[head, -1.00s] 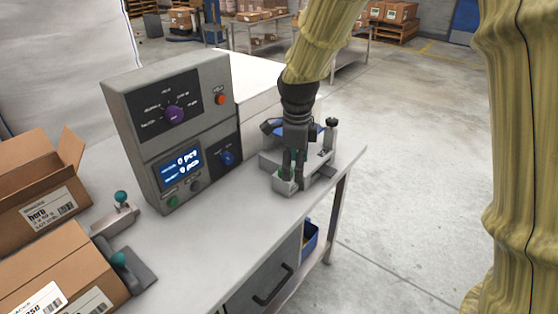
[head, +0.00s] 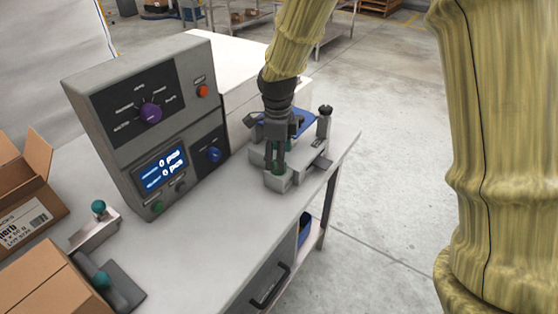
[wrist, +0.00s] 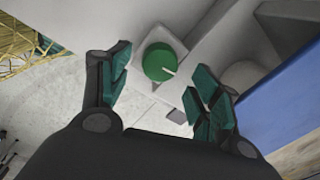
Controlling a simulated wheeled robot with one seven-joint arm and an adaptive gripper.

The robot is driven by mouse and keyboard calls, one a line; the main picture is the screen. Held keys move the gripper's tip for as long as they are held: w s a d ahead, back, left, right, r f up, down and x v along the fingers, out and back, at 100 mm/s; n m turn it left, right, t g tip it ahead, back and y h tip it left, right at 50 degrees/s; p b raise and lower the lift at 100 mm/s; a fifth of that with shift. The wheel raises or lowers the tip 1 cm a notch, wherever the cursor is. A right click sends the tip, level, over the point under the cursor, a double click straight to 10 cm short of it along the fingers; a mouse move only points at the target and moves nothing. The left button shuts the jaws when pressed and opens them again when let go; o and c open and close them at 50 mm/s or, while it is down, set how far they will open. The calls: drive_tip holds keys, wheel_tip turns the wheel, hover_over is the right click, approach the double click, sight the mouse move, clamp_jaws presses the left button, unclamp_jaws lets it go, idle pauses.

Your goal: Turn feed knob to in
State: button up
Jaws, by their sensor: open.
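A round green knob (wrist: 166,61) with a white pointer line shows in the wrist view, on a pale square block (wrist: 150,85). I see no readable "in" mark.
A grey control box (head: 145,100) with a purple dial (head: 151,113), a blue knob (head: 214,155) and a lit display stands left of my gripper. A black-topped post (head: 324,122) rises close on the right. Cardboard boxes (head: 40,290) sit at left.

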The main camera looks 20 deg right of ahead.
drive_tip(key=shift+s+f, duration=0.1)
drive_tip(key=shift+f, duration=1.5)
drive_tip(key=c, duration=1)
